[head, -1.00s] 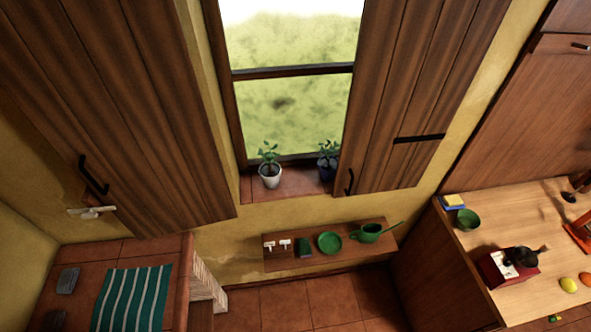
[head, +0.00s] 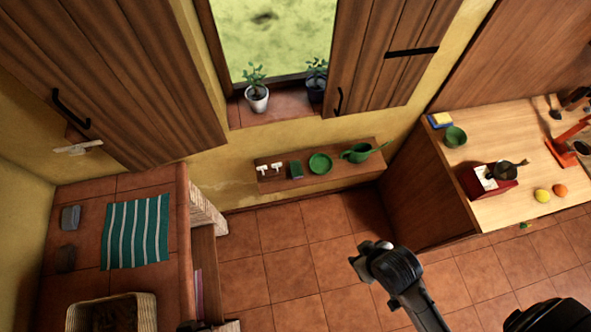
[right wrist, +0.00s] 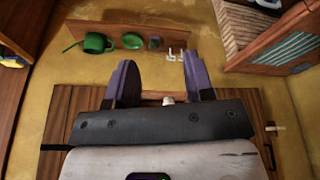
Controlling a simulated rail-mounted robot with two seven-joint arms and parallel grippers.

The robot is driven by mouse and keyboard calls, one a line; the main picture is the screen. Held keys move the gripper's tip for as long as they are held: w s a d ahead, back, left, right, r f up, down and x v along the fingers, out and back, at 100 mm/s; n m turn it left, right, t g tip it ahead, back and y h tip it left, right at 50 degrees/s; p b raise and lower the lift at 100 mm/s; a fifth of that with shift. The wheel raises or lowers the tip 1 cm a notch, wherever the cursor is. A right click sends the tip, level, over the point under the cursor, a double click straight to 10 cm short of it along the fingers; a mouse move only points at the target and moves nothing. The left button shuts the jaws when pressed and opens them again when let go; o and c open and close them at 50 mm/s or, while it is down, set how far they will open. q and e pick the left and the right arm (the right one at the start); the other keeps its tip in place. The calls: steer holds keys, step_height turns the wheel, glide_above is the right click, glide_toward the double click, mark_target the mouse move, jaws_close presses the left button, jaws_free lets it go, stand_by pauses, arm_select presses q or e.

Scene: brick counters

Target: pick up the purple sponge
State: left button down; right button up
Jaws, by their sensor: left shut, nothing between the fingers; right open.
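A yellow-and-blue sponge (head: 440,120) lies at the back left corner of the right counter.
The wall shelf (head: 330,177) also holds a green plate (head: 320,163) and a green pot (head: 357,153). The right counter (head: 490,140) carries a green bowl (head: 455,137), a red box and fruit. A striped towel (head: 135,232) lies on the left counter. Floor between them is clear.

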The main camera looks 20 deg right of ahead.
steer(key=o, duration=0.7)
